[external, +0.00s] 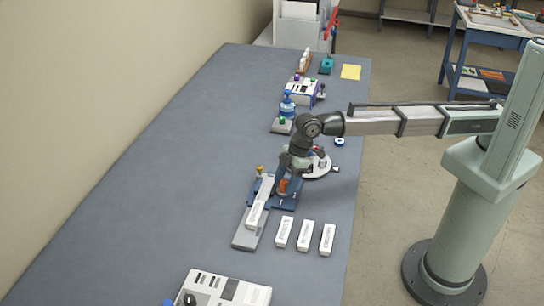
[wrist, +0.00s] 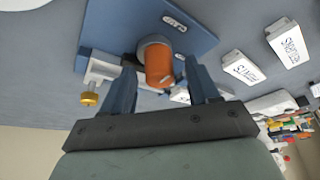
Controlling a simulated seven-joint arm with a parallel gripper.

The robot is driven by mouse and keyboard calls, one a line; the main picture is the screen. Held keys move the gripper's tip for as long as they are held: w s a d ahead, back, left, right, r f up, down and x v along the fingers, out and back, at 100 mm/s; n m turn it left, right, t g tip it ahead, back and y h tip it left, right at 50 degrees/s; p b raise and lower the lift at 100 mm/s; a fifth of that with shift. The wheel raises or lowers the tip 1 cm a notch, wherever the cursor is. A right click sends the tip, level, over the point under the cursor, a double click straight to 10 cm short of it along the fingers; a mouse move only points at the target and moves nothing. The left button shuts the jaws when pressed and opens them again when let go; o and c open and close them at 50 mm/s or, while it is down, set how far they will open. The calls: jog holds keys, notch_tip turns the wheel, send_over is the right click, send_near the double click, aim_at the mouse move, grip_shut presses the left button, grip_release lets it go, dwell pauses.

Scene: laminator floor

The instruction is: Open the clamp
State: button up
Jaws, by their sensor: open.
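The clamp sits on a blue base plate (external: 291,203) on the bench, and the plate also shows in the wrist view (wrist: 110,28). An orange cylindrical handle (wrist: 158,68) with a grey collar rises from it. The handle also shows in the external view (external: 283,186), under my gripper. A brass knob (wrist: 90,99) on a pale bracket is at the plate's side. My gripper (wrist: 160,63) is open, with one blue finger on each side of the orange handle in the picture. I cannot tell whether either finger touches it.
White labelled blocks (external: 305,235) lie right of the clamp. A grey bar (external: 244,242) with a white label piece (external: 257,213) extends toward the front. A round white device (external: 318,170) is close behind my gripper. The left bench area is clear.

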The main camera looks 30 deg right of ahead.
jog(key=shift+a+f, duration=0.15)
jog(key=shift+f, duration=0.25)
jog(key=shift+c, duration=0.4)
jog(key=c, duration=1)
jog(key=shift+o, duration=0.2)
